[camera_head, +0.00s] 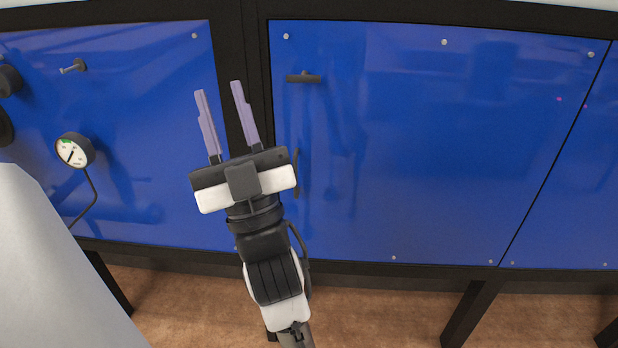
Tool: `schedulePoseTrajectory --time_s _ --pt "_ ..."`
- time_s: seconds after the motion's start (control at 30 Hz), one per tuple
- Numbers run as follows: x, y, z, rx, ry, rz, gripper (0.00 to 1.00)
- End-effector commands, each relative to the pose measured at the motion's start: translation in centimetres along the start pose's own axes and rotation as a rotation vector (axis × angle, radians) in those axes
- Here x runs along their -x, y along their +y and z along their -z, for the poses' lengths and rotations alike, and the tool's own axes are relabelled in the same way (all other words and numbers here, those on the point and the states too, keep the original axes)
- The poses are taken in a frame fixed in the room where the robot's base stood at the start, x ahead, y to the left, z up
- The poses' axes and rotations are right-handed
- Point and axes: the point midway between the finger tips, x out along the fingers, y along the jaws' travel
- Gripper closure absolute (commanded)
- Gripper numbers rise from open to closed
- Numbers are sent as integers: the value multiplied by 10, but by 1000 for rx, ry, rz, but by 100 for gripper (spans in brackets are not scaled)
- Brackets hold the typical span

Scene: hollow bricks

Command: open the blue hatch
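The blue hatch (430,150) is a large flat panel in a dark frame, right of the picture's middle. It looks shut and flush with the panels beside it. A small dark T-shaped handle (304,78) sits near its upper left corner. My gripper (217,90) is open and empty, its two pale purple fingers pointing up the picture. The fingertips are to the left of the handle, in front of the dark post and the left panel's edge, apart from the handle. My arm hides part of the hatch's lower left edge.
A blue panel (150,130) on the left carries a round gauge (72,150) with a thin black hose, and dark knobs. Another blue panel (580,190) adjoins the hatch on the right. Dark legs stand on the brown floor (390,300). A grey-white surface fills the lower left.

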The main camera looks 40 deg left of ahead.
Motion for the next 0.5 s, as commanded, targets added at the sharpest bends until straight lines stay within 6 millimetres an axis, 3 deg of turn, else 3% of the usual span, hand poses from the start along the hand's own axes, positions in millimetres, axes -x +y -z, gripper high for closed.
schedulePoseTrajectory --time_s 0.03,0.1,0.2,0.3,0.4,0.5 --pt "18 13 -45 -3 -155 -41 73" --pt "49 30 -102 -4 -372 -93 73" --pt "108 51 -169 -6 -660 -157 73" --pt "167 65 -213 -9 -887 -205 73" --pt "208 72 -235 -11 -1032 -235 73" --pt "226 76 -244 -11 -1096 -249 73"
